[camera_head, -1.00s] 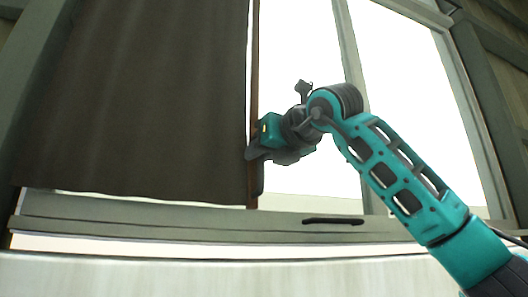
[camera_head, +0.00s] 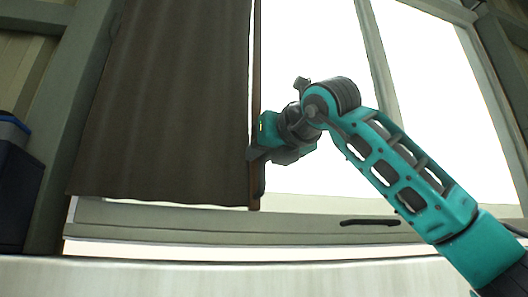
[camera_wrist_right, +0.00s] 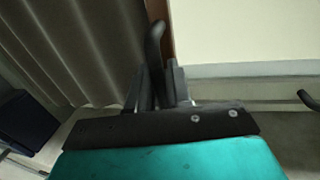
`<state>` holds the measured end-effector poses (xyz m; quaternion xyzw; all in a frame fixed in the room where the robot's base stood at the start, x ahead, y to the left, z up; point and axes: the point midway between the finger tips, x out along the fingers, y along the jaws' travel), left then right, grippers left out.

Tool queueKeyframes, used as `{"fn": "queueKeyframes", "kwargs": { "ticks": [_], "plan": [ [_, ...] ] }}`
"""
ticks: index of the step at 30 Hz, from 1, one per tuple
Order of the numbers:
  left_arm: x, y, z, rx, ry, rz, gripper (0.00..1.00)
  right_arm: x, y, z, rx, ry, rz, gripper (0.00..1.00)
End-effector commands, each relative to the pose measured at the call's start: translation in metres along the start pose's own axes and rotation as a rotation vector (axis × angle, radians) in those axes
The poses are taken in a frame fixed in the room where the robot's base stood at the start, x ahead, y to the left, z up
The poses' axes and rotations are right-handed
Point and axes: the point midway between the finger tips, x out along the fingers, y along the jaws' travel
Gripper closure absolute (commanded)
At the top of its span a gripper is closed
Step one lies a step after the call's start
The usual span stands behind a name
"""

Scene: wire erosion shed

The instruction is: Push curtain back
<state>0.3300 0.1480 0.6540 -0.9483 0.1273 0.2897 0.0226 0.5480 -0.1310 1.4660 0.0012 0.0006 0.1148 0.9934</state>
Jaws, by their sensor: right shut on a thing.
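The dark brown curtain (camera_head: 175,105) hangs over the left part of the window, with shallow vertical folds. A reddish-brown bar (camera_head: 256,80) runs down its right edge. My right gripper (camera_head: 254,158) is at the lower part of this bar, shut on a dark handle (camera_head: 261,180) there. In the right wrist view, the fingers (camera_wrist_right: 160,88) close around the dark curved handle (camera_wrist_right: 154,45), with the curtain (camera_wrist_right: 80,45) to the left and the bar (camera_wrist_right: 158,12) behind. The fingertips are partly hidden in the head view. My left gripper is not in view.
The bright window (camera_head: 310,50) is uncovered right of the curtain. A dark handle (camera_head: 370,222) sits on the lower window frame (camera_head: 200,228). A dark box with a blue edge (camera_head: 15,180) stands at far left. A pale ledge (camera_head: 200,275) runs along the bottom.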

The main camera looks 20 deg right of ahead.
Motion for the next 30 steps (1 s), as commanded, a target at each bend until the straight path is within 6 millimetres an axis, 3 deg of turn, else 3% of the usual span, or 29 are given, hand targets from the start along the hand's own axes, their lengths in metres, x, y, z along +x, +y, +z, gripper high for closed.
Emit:
{"fn": "queueKeyframes", "kwargs": {
  "ticks": [6, 7, 11, 22, 30],
  "plan": [
    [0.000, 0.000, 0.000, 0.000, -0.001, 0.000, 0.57, -0.001, 0.001, 0.003, 0.000, -0.007, 0.002, 1.00],
    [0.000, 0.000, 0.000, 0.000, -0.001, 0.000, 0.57, -0.001, 0.001, 0.003, 0.000, -0.007, 0.002, 0.79],
    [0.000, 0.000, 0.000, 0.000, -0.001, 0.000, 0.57, -0.001, 0.001, 0.002, 0.000, -0.005, 0.002, 0.66],
    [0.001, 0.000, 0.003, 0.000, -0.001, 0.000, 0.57, -0.009, 0.000, 0.001, 0.000, -0.005, 0.002, 0.66],
    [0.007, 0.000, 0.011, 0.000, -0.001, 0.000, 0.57, -0.064, 0.000, 0.000, -0.001, -0.007, 0.002, 0.66]
  ]
}}
